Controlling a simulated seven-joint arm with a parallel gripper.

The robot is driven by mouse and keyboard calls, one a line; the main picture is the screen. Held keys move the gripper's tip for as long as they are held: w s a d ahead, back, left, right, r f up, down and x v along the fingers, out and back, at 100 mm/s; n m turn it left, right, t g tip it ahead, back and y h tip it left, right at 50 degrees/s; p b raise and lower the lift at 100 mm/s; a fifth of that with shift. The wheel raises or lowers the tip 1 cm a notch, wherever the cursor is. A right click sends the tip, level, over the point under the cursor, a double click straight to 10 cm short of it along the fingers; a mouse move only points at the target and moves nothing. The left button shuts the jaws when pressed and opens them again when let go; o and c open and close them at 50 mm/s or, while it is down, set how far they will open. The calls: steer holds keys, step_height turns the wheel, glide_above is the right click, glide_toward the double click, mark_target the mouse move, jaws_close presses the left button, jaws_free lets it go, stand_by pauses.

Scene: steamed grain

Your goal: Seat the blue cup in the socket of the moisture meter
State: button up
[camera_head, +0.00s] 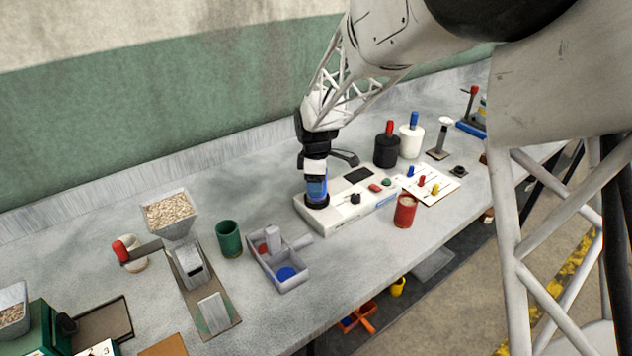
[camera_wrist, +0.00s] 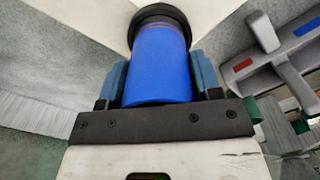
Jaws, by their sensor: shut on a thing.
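The blue cup (camera_head: 316,188) is upright between the fingers of my gripper (camera_head: 315,176), which is shut on it. In the wrist view the cup (camera_wrist: 160,65) fills the space between the two blue-grey fingers. Its far end meets the black ring of the socket (camera_head: 315,202) on the white moisture meter (camera_head: 345,212). The ring also shows in the wrist view (camera_wrist: 160,13), around the cup's end. How deep the cup sits in it I cannot tell. The meter has a dark display, a red and a green button and a black knob.
A dark arm-like part (camera_head: 345,158) stands behind the socket. A red cup (camera_head: 404,210) with pale contents stands in front of the meter. A grey divided tray (camera_head: 292,284) and a green cup (camera_head: 229,239) are to the left. Black and white jars (camera_head: 411,140) stand behind right.

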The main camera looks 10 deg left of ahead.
steer(key=shift+f, duration=1)
stand_by(0.3)
steer(key=o, duration=1.2)
steer(key=shift+r, duration=0.15)
steer(key=shift+r, duration=3.35)
